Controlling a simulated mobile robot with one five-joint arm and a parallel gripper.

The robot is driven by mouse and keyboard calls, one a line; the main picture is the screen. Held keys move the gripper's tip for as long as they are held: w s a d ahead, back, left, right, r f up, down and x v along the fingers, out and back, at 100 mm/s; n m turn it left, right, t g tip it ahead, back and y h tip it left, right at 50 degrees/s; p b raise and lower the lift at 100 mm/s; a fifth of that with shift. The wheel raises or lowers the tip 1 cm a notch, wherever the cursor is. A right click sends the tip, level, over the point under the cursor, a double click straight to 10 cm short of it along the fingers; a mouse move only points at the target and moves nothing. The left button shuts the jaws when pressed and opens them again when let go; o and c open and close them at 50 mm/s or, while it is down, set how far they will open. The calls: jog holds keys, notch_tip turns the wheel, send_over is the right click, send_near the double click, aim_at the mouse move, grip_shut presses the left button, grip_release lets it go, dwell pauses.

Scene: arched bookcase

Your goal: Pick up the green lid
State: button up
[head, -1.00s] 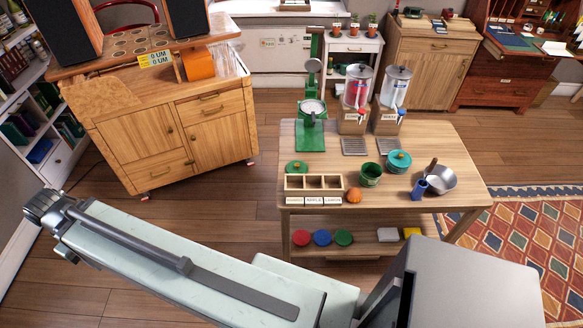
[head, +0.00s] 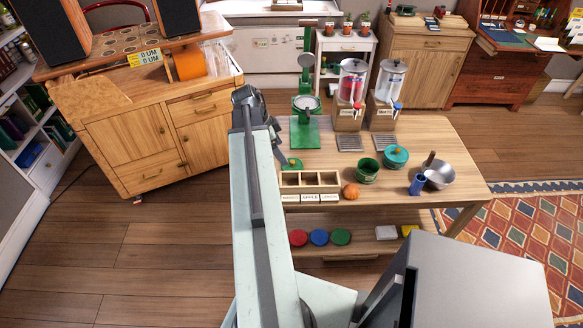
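A small green lid (head: 293,164) with a knob lies on the wooden table, just behind the left end of a three-slot wooden box. My arm covers part of its left side. My gripper (head: 278,145) hangs at the end of the arm, over the table's left edge, close to the lid in the picture. The arm's end partly hides it, so its fingers and any contact with the lid are unclear. A green pot (head: 368,171) stands to the right on the table. A green disc (head: 341,237) lies on the lower shelf beside a blue and a red one.
The wooden box (head: 311,198) and an orange fruit (head: 351,191) are at the table's front. A green stand (head: 305,105) rises behind the lid. A teal lidded pot (head: 396,158), blue cup (head: 418,186) and metal pan (head: 440,176) stand right. A wooden cabinet (head: 160,140) is left.

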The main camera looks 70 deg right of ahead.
aim_at(290, 162)
jog(key=b+x, duration=0.2)
jog(key=shift+f, duration=0.3)
jog(key=b+x, duration=0.1)
jog(key=x, duration=0.1)
jog(key=b+x, duration=0.1)
jog(key=b, duration=0.1)
jog(key=b+x, duration=0.2)
jog(key=shift+s+d+f, duration=0.15)
jog(key=shift+s, duration=0.2)
jog(key=c, duration=1)
jog(key=shift+r, duration=0.25)
notch_tip(290, 162, up, 10)
jog(key=p, duration=1)
